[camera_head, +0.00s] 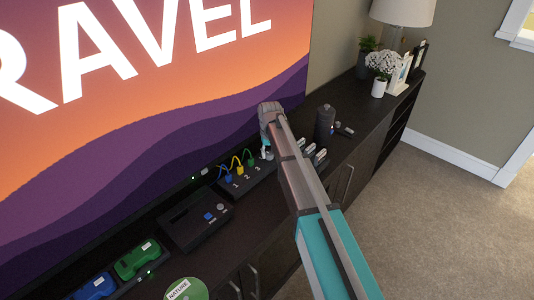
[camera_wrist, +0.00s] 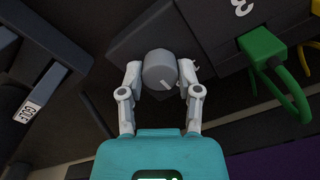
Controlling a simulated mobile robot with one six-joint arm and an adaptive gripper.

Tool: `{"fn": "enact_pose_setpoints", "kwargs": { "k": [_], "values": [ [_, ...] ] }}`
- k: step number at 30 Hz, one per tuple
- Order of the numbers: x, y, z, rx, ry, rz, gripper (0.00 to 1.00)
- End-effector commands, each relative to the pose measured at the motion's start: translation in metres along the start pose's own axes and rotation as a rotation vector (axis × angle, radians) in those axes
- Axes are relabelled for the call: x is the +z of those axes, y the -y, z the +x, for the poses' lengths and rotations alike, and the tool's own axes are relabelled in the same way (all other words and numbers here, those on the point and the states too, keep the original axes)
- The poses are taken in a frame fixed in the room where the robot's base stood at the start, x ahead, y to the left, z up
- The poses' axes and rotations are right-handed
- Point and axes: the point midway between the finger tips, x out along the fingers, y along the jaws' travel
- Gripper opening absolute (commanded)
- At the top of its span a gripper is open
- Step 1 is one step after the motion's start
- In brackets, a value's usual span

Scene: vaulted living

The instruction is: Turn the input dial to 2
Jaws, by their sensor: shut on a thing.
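The input dial is a round grey knob (camera_wrist: 159,66) with a short pale mark on its face, pointing to the lower right in the wrist view. It sits on a dark switch box (camera_head: 253,180) with inputs numbered 1, 2 and 3 and blue, yellow and green plugs. The green plug (camera_wrist: 262,48) and the 3 show right of the dial in the wrist view. My gripper (camera_wrist: 161,73) is shut on the dial, one finger on each side. In the head view my gripper (camera_head: 267,148) is at the box's far end, and the dial cannot be made out there.
A dark console (camera_head: 187,222) and green (camera_head: 137,260) and blue (camera_head: 93,288) cartridges lie to the left on the cabinet. More cartridges (camera_head: 318,157) and a dark cylinder (camera_head: 325,122) stand to the right. The large screen (camera_head: 150,90) rises close behind the box.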

Motion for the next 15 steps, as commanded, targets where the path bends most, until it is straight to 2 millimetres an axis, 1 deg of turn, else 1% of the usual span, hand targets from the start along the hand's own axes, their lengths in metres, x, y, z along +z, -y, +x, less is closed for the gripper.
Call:
{"fn": "enact_pose_setpoints", "kwargs": {
  "k": [1, 2, 3, 7, 15],
  "values": [
    [0.0002, -0.0009, 0.0001, 0.002, 0.000, 0.000, 0.00],
    [0.0002, -0.0010, 0.0001, 0.002, 0.000, 0.000, 0.47],
    [0.0002, -0.0010, 0.0001, 0.002, 0.000, 0.000, 0.54],
    [0.0002, -0.0008, 0.0001, 0.001, 0.000, -0.001, 0.78],
    [0.0001, -0.0005, 0.0000, 0.001, 0.000, -0.001, 0.79]
  ]
}}
